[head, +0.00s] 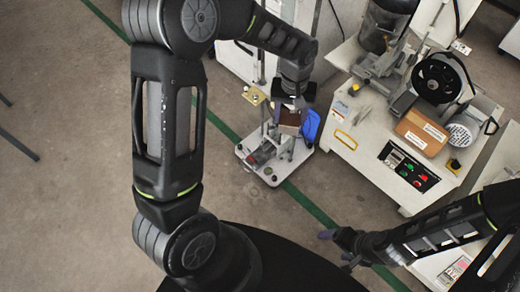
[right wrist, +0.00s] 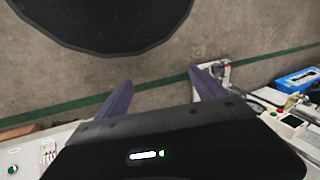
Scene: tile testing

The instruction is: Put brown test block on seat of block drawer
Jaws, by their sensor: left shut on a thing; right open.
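My left gripper (head: 291,104) reaches down from the top in the head view and is shut on a brown block (head: 288,119). The block is at the upper end of a small test device on a white base plate (head: 298,156). I cannot tell whether the block touches the device. The drawer and its seat cannot be made out clearly at this size. My right gripper (head: 334,249) is low in the head view, well apart from the device. In the right wrist view its two fingers (right wrist: 158,90) are spread with nothing between them.
A blue part (head: 311,125) stands close right of the brown block. Bare floor (head: 70,190) with a green line lies left.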

